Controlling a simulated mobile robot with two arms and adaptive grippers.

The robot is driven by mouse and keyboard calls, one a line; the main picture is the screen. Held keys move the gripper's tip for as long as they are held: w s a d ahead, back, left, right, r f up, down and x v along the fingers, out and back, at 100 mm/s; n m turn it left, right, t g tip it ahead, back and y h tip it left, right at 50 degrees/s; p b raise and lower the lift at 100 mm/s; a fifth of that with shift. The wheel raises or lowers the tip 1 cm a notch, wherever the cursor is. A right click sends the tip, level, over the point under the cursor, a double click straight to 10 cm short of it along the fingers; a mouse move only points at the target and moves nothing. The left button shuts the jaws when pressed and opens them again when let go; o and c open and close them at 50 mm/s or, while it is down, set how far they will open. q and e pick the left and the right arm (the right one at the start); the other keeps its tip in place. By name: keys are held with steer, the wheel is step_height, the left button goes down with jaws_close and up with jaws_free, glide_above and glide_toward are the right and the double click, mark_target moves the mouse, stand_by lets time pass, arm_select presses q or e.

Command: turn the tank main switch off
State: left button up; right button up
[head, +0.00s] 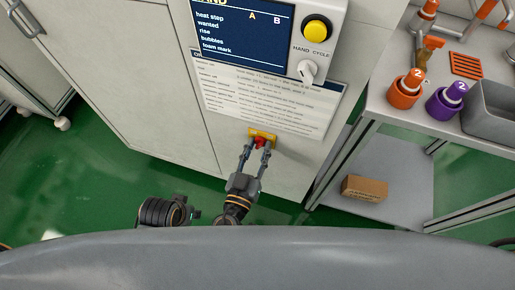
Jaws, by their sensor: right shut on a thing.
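The main switch, a red knob (261,142) on a yellow plate (262,133), sits low on the front of the pale cabinet (150,70), below a printed notice. My right gripper (257,148) reaches up to it, with its two fingers on either side of the red knob and shut on it. The fingers partly hide the knob, so its exact angle cannot be told. Part of my left arm (162,211) shows at the lower middle; its fingertips are not clearly seen.
Above the switch are a notice (270,97), a screen (240,30), a yellow button (316,29) and a white hand/cycle knob (308,71). At right, a metal table (390,120) holds orange and purple bottles and a grey bin (492,108). A cardboard box (364,188) lies on its lower shelf.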

steer(key=shift+n, duration=0.3)
steer(key=shift+n+b, duration=0.3)
steer(key=shift+n, duration=2.3)
steer(key=shift+r+n, duration=0.1)
steer(key=shift+n, duration=2.3)
arm_select(q)
steer(key=r, duration=0.2)
steer(key=shift+w+r, duration=0.25)
steer(key=shift+r, duration=0.15)
